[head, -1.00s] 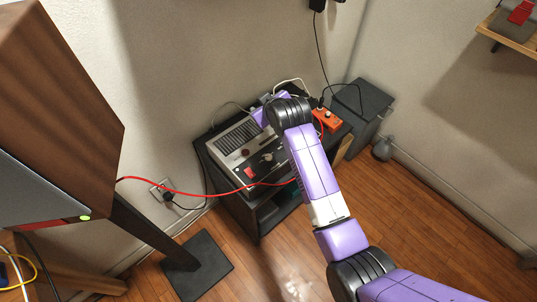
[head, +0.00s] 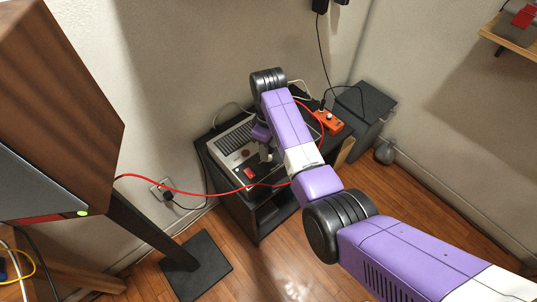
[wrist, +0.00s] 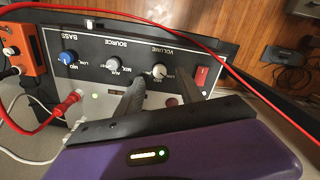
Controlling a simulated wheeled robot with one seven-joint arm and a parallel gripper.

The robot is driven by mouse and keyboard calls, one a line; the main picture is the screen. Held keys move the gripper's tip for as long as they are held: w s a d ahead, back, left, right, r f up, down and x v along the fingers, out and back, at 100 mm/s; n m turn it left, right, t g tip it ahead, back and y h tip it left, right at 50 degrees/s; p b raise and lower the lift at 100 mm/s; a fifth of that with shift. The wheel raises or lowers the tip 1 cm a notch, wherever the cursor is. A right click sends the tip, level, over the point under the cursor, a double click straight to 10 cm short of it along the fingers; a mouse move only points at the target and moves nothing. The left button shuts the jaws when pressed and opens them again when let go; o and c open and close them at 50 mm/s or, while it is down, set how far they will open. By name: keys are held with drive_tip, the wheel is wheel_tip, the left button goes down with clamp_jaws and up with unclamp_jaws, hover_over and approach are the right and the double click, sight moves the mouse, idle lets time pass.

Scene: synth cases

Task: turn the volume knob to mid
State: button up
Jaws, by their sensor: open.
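The grey and black amplifier (head: 232,143) sits on a black stand, its control panel facing up. In the wrist view its panel (wrist: 85,45) appears upside down, with a white volume knob (wrist: 159,71), a white source knob (wrist: 113,63) and a blue bass knob (wrist: 67,58). My gripper (wrist: 158,78) is open, its two dark fingers on either side of the volume knob with gaps visible. I cannot tell its exact height above the panel. The knob's pointer is too small to read surely. In the head view my gripper (head: 266,152) hides the knobs.
A red switch (wrist: 202,75) is beside the volume knob; it also shows in the head view (head: 250,172). A red cable (head: 190,193) crosses the stand's front. An orange box (head: 328,122) sits to the right. A wooden speaker (head: 65,100) stands at left.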

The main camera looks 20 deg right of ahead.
drive_tip(key=shift+f, duration=2.1)
drive_tip(key=shift+c, duration=0.5)
clamp_jaws()
